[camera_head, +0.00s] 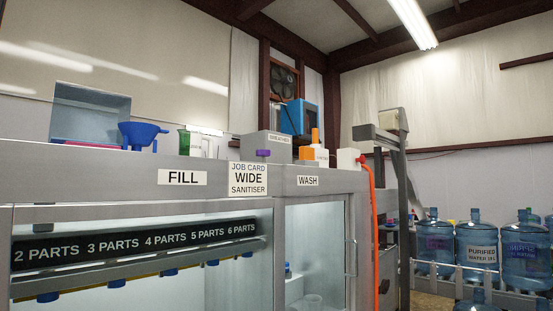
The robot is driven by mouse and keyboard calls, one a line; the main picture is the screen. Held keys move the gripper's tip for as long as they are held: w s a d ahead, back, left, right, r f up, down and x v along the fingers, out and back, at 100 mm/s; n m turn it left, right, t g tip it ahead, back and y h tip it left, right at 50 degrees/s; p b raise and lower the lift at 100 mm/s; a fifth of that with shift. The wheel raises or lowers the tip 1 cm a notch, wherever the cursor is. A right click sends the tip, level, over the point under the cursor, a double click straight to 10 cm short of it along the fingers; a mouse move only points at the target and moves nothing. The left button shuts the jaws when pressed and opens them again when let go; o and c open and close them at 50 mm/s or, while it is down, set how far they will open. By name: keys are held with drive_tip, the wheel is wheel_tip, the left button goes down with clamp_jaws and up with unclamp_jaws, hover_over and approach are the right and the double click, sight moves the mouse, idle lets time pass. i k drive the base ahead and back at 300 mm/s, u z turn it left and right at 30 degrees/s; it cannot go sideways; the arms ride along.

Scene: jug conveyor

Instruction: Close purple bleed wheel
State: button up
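A small purple wheel (263,153) shows above the job card, in front of a grey box (266,143) on top of the grey machine. It is small in the head view, and I cannot tell how far it is turned. My gripper is not in view, so its state and its distance from the wheel do not show.
The machine has FILL (183,177) and WASH (308,181) labels and a glass door at its right. A blue funnel (141,133) stands on top. A red hose (373,225) hangs down the right side. Large blue jugs (476,246) stand at the right.

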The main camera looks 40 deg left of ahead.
sight(263, 153)
drive_tip(key=i, duration=0.85)
drive_tip(key=u, duration=1.8)
